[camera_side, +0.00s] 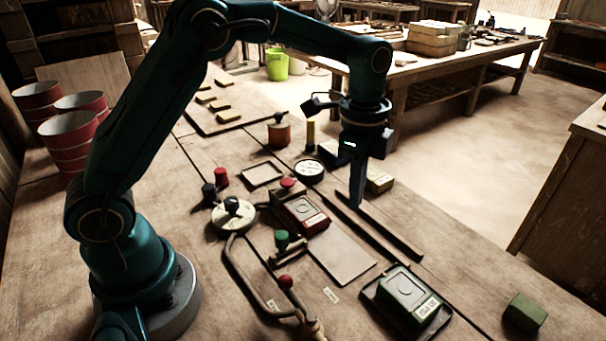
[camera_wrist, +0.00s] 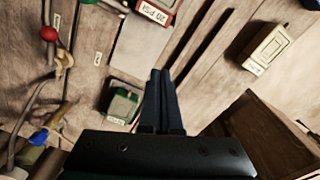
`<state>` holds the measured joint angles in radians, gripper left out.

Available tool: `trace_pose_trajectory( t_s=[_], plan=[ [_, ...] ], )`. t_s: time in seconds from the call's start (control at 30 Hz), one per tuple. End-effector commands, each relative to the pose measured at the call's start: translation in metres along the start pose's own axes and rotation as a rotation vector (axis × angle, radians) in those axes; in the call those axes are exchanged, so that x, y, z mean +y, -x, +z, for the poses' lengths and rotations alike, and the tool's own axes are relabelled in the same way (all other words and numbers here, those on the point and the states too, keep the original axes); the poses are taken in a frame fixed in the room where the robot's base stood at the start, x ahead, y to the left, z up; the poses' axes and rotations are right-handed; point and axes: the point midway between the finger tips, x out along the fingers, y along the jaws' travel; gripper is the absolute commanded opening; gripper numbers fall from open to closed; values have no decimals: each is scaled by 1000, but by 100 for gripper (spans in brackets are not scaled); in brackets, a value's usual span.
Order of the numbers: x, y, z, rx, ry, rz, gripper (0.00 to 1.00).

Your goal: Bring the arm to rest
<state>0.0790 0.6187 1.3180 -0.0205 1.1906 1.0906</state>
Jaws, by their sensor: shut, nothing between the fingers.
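My gripper (camera_side: 356,206) points down over the right part of the workbench, near a long dark rail (camera_side: 392,232). Its two dark fingers are together with nothing between them, and they also show shut in the wrist view (camera_wrist: 160,73). The fingertips look above the bench; the exact height is hard to tell. My arm is raised and bent, reaching out from its base at the left. A red box (camera_side: 306,215) sits left of the fingers. A cream box (camera_side: 379,179) stands behind them and also shows in the wrist view (camera_wrist: 268,46).
A green box (camera_side: 407,290) on a dark tray and a green block (camera_side: 524,313) lie nearer the front right. A round dial (camera_side: 232,213), a lever with a red ball (camera_side: 286,282) and a flat plate (camera_side: 342,257) lie left. Red buckets (camera_side: 70,138) stand far left.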

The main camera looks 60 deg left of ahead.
Motion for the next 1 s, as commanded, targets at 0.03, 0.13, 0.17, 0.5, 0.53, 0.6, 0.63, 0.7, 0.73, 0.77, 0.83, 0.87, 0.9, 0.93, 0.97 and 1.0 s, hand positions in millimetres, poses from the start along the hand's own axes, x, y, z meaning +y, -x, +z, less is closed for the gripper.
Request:
trace_pose_trajectory(
  t_s=[0.03, 0.13, 0.17, 0.5, 0.53, 0.6, 0.63, 0.7, 0.73, 0.77, 0.83, 0.87, 0.9, 0.93, 0.97, 1.0],
  plan=[
    [-1, 9, -1, 3, 0, -5, 0],
    [-1, 20, -1, 2, -1, -3, 0],
    [-1, 22, -1, 2, -1, -3, 0],
    [8, 82, 8, 60, 16, -116, 0],
    [12, 90, 11, 68, 26, -131, 0],
    [23, 105, 19, 88, 66, -167, 0],
    [28, 110, 23, 97, 87, -181, 0],
    [40, 120, 31, 119, 145, -212, 0],
    [46, 124, 35, 129, 173, -226, 0],
    [52, 127, 39, 139, 201, -237, 0],
    [65, 132, 47, 166, 274, -265, 0],
    [71, 133, 51, 178, 307, -276, 0],
    [79, 134, 56, 195, 352, -290, 0],
    [85, 134, 59, 207, 388, -299, 0],
    [91, 134, 63, 221, 425, -309, 0],
    [99, 132, 68, 239, 477, -319, 0]
  ],
)
